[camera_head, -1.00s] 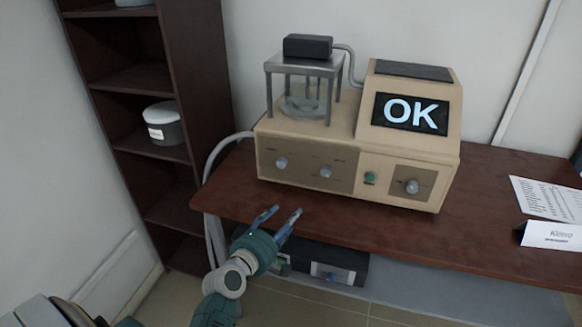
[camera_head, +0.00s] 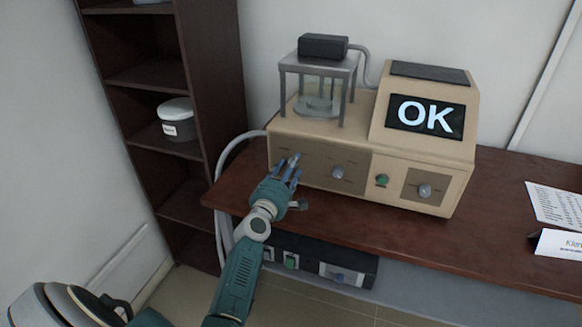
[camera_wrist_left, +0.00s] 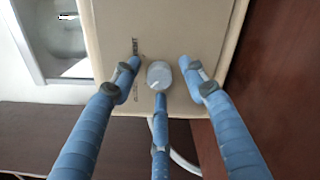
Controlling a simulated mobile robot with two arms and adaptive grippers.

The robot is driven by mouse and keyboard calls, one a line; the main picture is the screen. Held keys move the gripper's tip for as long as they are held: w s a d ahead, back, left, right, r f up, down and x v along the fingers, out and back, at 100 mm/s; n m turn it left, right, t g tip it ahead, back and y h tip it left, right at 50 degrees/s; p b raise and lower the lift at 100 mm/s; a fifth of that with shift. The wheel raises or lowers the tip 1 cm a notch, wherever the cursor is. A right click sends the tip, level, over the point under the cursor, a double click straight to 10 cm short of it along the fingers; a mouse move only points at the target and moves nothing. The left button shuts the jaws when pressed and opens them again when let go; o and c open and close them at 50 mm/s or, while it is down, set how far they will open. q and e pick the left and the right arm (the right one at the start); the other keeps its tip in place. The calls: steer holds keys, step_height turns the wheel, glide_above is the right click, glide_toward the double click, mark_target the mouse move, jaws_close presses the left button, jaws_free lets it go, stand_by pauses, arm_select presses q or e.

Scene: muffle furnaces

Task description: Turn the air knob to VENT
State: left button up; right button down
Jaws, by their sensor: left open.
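The tan bench device (camera_head: 320,145) stands on the desk with several knobs on its front. My left gripper (camera_head: 291,168) is at the leftmost knob, its blue fingers spread and open. In the left wrist view, the round grey knob (camera_wrist_left: 159,74) with a pale pointer mark lies between the fingertips. Two fingers are at its sides and one is just below it. I cannot tell whether any finger touches it. A middle knob (camera_head: 337,173) and a right knob (camera_head: 424,191) are free. My right gripper is not in view.
A green button (camera_head: 381,181) sits between the middle and right knobs. The screen (camera_head: 426,117) shows OK. A black unit (camera_head: 320,262) with switches is below the desk (camera_head: 390,231). A dark shelf (camera_head: 155,75) with a lidded pot (camera_head: 180,122) stands left.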

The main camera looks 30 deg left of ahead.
arm_select(q)
steer(key=shift+w, duration=0.2)
steer(key=c, duration=0.9)
jaws_close()
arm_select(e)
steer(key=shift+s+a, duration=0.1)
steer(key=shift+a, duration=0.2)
arm_select(q)
steer(key=m+p, duration=0.2)
steer(key=m, duration=1.5)
steer(key=shift+m+p, duration=0.4)
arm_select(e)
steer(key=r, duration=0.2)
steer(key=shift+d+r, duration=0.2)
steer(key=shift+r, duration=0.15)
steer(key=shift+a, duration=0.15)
